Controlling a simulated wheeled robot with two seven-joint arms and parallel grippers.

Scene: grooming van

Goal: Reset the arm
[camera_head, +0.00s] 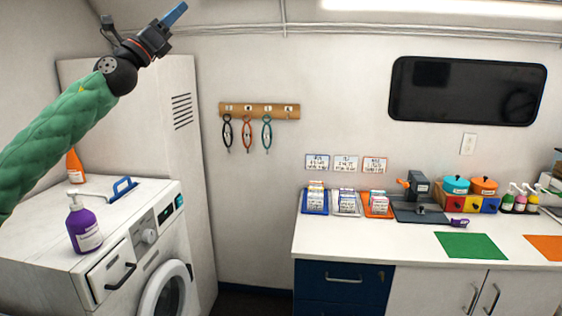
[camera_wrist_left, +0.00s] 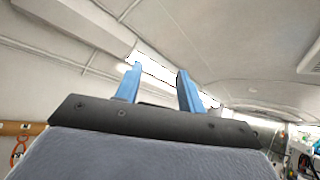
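My left arm comes in from the left in a green padded sleeve, raised over the washing machine. My left gripper (camera_head: 173,15) is at its end, high near the ceiling, pointing up and to the right. In the left wrist view the gripper (camera_wrist_left: 156,85) shows two blue fingers standing apart with nothing between them, against the ceiling. It touches nothing. My right gripper is in neither view.
A washing machine (camera_head: 110,265) with a purple pump bottle (camera_head: 84,228) and an orange bottle (camera_head: 75,167) stands below the arm. A wooden hook rack (camera_head: 259,111) hangs on the wall. The counter (camera_head: 340,240) holds trays and pots at right. Air around the gripper is clear.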

